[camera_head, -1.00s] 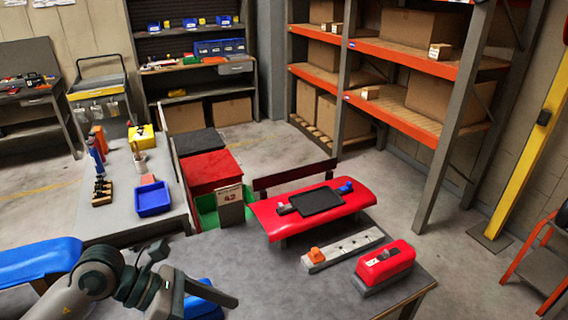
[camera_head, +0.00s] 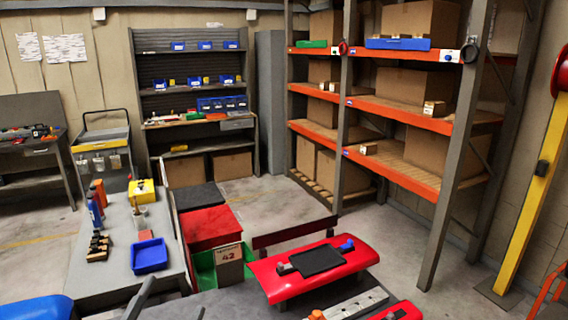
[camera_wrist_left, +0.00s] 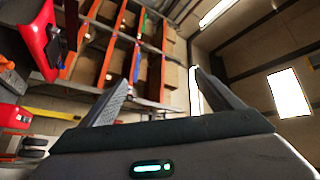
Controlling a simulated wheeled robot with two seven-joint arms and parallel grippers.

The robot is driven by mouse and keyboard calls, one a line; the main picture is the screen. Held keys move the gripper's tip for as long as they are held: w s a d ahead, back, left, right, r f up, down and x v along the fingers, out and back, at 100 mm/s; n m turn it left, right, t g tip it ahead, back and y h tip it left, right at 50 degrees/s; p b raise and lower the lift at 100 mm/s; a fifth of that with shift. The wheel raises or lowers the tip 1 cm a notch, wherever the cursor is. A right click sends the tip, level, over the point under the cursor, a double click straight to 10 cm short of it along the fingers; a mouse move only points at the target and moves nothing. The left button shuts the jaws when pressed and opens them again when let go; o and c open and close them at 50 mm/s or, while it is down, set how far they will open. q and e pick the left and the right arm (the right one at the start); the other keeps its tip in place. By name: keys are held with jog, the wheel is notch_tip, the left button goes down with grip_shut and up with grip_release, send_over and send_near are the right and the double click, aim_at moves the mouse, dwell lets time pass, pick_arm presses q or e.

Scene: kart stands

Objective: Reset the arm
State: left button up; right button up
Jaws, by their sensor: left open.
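My left gripper (camera_head: 172,297) shows only by its dark finger tips at the bottom edge of the head view, over the grey table. In the left wrist view its two fingers (camera_wrist_left: 163,80) are spread wide with nothing between them, tilted up toward the shelves and ceiling. The rest of the left arm is below the head view. My right gripper is in neither view.
A red kart-like panel with a black tray (camera_head: 318,260) stands close ahead. A blue bin (camera_head: 149,256) sits on the left bench. Orange-beamed shelves (camera_head: 420,115) with boxes rise at the right. Grey floor (camera_head: 265,190) is open behind the tables.

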pick_arm(q)
jog(key=s+a+f+n+g+y, duration=0.3)
jog(key=f+n+g, duration=0.1)
jog(key=f, duration=0.6)
jog(key=s+a+f+n+g+y, duration=0.2)
jog(key=s+a+f+n+g, duration=0.15)
jog(key=f, duration=0.55)
jog(key=s+d+f+n+g+h, duration=0.1)
jog(key=s+d+f+n+g, duration=0.1)
jog(key=s+f+g, duration=0.45)
jog(key=s+d+f+n+g, duration=0.1)
jog(key=s+d+f+g, duration=0.2)
jog(key=s+f, duration=0.7)
jog(key=s+f+g+b, duration=0.1)
jog(key=s+f+b, duration=0.15)
jog(key=f, duration=1.45)
jog(key=s+f+g+b, duration=0.15)
jog(key=f+b, duration=0.25)
jog(key=f, duration=1.3)
jog(key=s+a+f+b, duration=0.3)
jog(key=s+f+b, duration=0.2)
jog(key=s+f, duration=1.3)
jog(key=shift+f+g+b, duration=0.3)
jog(key=shift+f+g, duration=0.05)
jog(key=shift+f, duration=1.7)
